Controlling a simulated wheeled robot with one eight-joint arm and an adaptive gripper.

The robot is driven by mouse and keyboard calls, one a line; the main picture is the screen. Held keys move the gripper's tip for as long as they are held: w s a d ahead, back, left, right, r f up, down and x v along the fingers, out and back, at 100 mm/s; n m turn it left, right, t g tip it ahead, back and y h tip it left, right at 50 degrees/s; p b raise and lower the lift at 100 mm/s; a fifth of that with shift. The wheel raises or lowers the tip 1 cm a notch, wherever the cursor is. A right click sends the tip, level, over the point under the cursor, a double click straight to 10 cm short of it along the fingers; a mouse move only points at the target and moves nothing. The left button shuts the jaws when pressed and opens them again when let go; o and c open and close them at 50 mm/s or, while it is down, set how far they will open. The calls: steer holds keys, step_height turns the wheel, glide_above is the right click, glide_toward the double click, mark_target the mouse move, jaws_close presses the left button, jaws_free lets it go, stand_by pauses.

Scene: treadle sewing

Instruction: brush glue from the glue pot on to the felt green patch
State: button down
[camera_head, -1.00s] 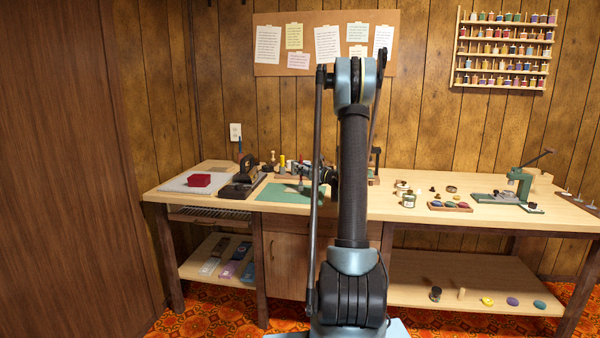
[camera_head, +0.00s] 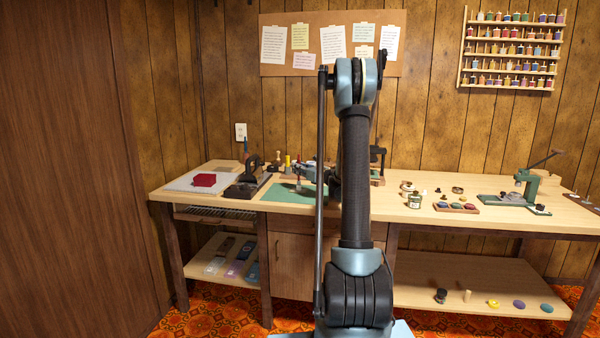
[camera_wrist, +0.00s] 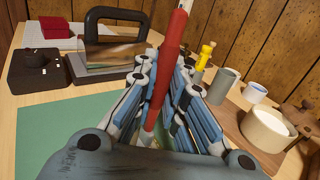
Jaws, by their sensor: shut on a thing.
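My gripper (camera_wrist: 163,80) is shut on a red-handled tool (camera_wrist: 170,62), which looks like the brush. My gripper is over or close to the green sheet (camera_wrist: 60,130), which also lies on the bench in the head view (camera_head: 280,194). I cannot tell whether this sheet is the felt patch or a mat beneath it. A small labelled jar (camera_head: 414,201), possibly the glue pot, stands on the bench right of my arm. A cream pot (camera_wrist: 266,133) shows at right in the wrist view.
A black-handled iron-like tool (camera_wrist: 112,50) and a dark box (camera_wrist: 40,68) stand beyond the sheet. A red block (camera_head: 204,180) lies at the bench's left. A yellow peg (camera_wrist: 204,55) and grey cup (camera_wrist: 223,86) stand close on the right. A green press (camera_head: 525,190) is far right.

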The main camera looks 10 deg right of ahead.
steer(key=shift+a, duration=0.15)
steer(key=shift+w+a, duration=0.4)
steer(key=shift+a, duration=0.4)
steer(key=shift+a, duration=0.1)
steer(key=shift+w+a, duration=0.35)
steer(key=shift+a, duration=0.4)
steer(key=shift+s+d, duration=0.1)
steer(key=shift+d, duration=0.1)
steer(key=shift+s+d, duration=0.3)
steer(key=shift+d, duration=0.45)
steer(key=shift+d, duration=0.15)
steer(key=shift+s+d, duration=0.35)
steer(key=shift+d, duration=0.45)
steer(key=shift+s+d, duration=0.35)
steer(key=shift+d, duration=0.4)
steer(key=shift+d, duration=0.1)
